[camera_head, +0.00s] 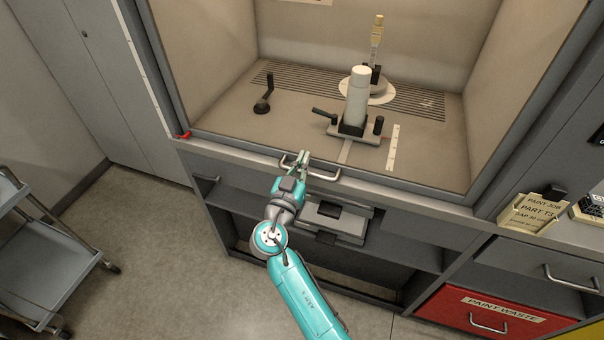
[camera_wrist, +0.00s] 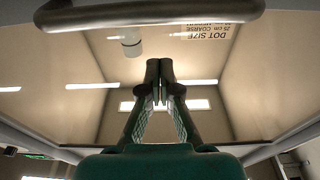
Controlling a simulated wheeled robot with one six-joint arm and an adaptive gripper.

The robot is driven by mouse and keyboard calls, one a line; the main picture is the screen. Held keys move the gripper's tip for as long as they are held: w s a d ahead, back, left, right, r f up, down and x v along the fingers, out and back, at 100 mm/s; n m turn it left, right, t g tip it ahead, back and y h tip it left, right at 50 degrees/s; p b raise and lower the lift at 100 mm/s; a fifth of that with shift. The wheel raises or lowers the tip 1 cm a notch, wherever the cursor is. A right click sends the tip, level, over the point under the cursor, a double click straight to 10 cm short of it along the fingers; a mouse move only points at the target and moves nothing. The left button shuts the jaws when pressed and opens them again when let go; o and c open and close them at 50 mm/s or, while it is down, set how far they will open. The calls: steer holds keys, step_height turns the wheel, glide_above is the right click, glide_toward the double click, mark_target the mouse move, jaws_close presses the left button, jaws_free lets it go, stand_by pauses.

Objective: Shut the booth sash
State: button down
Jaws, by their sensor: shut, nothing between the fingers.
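The paint booth opening fills the upper part of the head view, with a grey frame (camera_head: 180,70) around it. A curved metal handle (camera_head: 322,177) sits at its lower front edge; it also crosses the top of the wrist view (camera_wrist: 150,14). I cannot make out a clear pane or tell the sash's exact height. A red marker (camera_head: 184,135) sits low on the left post, at the foot of a pale scale strip. My gripper (camera_head: 304,156) is shut and empty, right at the handle in the head view; whether it touches is unclear. Its closed fingers (camera_wrist: 160,66) show in the wrist view.
Inside the booth stand a white cylinder (camera_head: 358,95) on a dark-based fixture, a round stand (camera_head: 368,90) and a black lever (camera_head: 264,94). A card (camera_head: 531,212) stands at right, above a red waste drawer (camera_head: 485,310). A grey cart (camera_head: 50,260) stands left; floor between is clear.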

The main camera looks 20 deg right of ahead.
steer(key=v, duration=1)
steer(key=s+d+f+n+g+y, duration=0.1)
steer(key=s+d+f+n+y, duration=0.3)
steer(key=s+f, duration=0.5)
steer(key=s+d+f+n+g+y, duration=0.1)
steer(key=s+d+f+n+y, duration=0.3)
steer(key=s+f, duration=0.6)
steer(key=s+a+r+n+y, duration=0.15)
steer(key=s+y, duration=0.25)
steer(key=s, duration=1)
steer(key=s+d+r+m+t, duration=0.1)
steer(key=s+r+m, duration=0.1)
steer(key=s+r, duration=0.8)
steer(key=shift+d+r, duration=0.2)
steer(key=shift+r, duration=0.4)
